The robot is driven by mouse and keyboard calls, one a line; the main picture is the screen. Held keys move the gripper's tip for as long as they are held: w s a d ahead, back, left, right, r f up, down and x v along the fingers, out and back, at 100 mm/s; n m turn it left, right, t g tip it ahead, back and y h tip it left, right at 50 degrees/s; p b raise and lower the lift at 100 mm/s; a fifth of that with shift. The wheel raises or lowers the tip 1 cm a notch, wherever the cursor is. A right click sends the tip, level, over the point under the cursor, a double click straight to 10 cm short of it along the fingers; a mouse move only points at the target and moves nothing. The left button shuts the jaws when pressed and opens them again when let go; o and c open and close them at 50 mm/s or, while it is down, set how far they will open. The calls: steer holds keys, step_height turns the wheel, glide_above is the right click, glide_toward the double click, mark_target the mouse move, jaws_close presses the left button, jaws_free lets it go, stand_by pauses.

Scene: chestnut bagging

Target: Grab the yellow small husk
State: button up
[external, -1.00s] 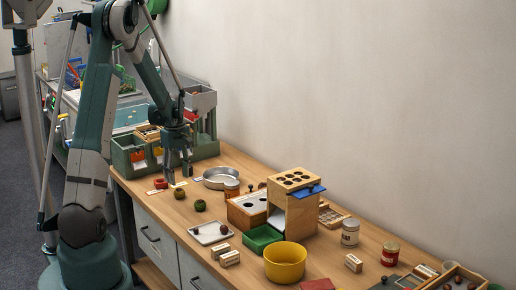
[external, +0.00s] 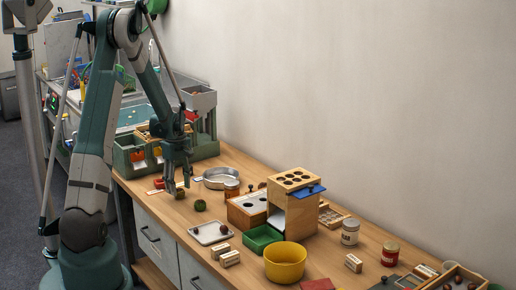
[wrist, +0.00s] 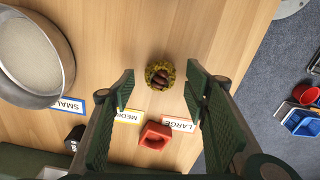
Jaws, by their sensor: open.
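A small round yellow-green husk (wrist: 155,66) with brown nuts showing in its opening sits on the wooden table in the wrist view, ahead of and between my fingertips. In the external view, the yellowish-brown husk (external: 180,194) is just under my gripper (external: 179,184), partly hidden by the fingers. A second, greener husk (external: 200,205) sits to its right. In the wrist view my gripper (wrist: 160,88) is open, with a finger on each side and nothing held between them.
A metal pan (wrist: 66,50) is at the left of the wrist view. Size cards and a red holder (wrist: 155,136) lie below the husk. A white tray (external: 218,238), a green tray (external: 262,230) and a yellow bucket (external: 285,266) stand farther right on the table.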

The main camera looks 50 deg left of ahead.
steer(key=shift+f, duration=1.2)
steer(key=c, duration=0.9)
